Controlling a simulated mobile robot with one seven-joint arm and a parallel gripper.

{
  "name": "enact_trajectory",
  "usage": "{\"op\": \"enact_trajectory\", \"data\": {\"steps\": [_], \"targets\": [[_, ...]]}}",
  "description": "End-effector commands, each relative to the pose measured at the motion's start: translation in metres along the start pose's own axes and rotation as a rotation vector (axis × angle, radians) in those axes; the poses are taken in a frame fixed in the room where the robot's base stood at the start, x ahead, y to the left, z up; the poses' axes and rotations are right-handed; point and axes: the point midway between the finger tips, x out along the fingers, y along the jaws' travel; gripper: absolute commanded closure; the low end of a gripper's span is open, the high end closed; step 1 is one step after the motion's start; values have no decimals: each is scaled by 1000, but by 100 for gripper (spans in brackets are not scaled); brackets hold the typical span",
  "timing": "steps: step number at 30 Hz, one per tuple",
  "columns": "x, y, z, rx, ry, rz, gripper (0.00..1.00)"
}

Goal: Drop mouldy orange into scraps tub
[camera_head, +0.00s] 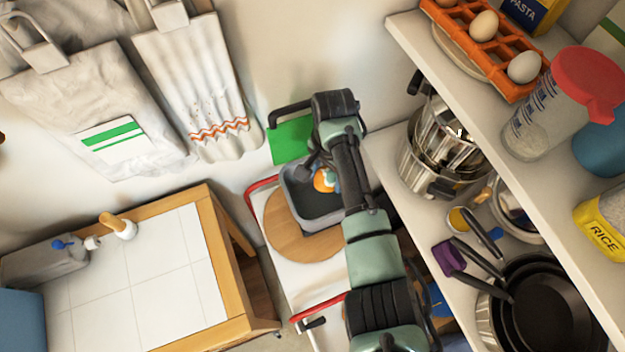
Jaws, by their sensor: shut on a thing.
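The mouldy orange (324,180) shows as a small orange patch with a pale blue-white spot. My gripper (318,168) is shut on it, and my arm comes up from the bottom of the picture. The orange appears over the opening of a grey tub (292,205), which I take to be the scraps tub. Its height above the tub floor is hard to tell from this angle. My arm hides the tub's right side, and my wrist partly covers the orange.
A shelf (425,45) with pans (545,305) and eggs (484,25) flanks my arm. A tiled table (150,280) stands left.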

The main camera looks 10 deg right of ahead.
Motion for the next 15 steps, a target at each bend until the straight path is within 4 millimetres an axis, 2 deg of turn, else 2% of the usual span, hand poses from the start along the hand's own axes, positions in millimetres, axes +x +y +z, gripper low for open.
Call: {"op": "enact_trajectory", "data": {"steps": [1, 3, 11, 12, 15], "targets": [[8, 0, -1, 0, 1, -1, 91], [10, 0, 0, -1, 1, -1, 91], [8, 0, 0, -1, 1, 0, 91], [8, 0, 0, -1, 1, 0, 26], [8, 0, 0, -1, 1, 0, 8]]}}
